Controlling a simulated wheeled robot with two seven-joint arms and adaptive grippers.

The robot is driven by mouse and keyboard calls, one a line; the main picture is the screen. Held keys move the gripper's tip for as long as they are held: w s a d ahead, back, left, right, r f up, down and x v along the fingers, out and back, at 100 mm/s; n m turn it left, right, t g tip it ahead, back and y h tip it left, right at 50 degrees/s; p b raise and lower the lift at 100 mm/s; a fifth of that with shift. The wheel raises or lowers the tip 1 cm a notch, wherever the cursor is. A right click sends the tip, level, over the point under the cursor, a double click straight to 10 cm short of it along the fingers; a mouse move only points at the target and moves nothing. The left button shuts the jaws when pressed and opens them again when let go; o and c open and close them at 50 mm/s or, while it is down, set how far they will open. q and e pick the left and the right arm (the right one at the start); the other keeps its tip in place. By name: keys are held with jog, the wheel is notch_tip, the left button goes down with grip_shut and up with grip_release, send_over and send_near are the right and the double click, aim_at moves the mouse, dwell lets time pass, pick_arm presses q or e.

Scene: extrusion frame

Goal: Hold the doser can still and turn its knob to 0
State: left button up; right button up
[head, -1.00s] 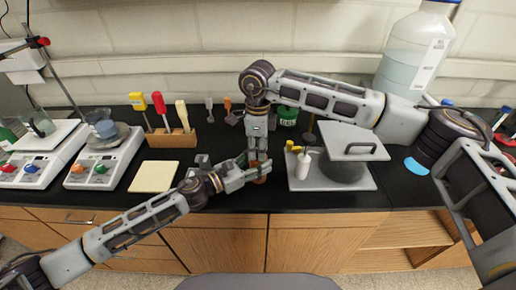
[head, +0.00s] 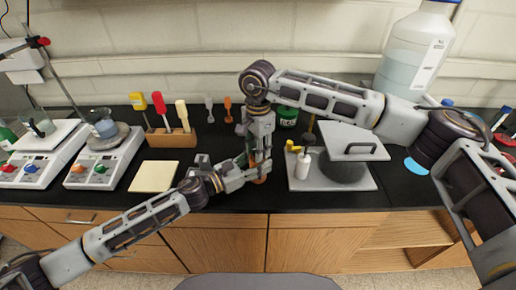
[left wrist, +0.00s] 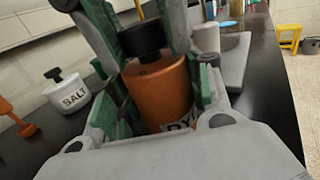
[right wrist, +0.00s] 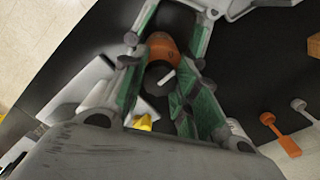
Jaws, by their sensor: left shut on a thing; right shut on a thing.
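The orange doser can (head: 262,179) stands upright near the bench's front edge, partly hidden by my grippers in the head view. My left gripper (head: 248,174) is shut around its body from the left. My right gripper (head: 262,158) reaches down from above, shut on the knob. The right wrist view shows the knob (right wrist: 158,80) with a white pointer line between the fingers. No dial numbers are readable.
A white salt can (left wrist: 68,92) stands nearby in the left wrist view.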

jog(key=shift+w+d+n, duration=0.1)
jog(key=shift+n, duration=1.4)
jog(key=o, duration=1)
jog(key=shift+r, duration=0.1)
jog(key=shift+r, duration=5.95)
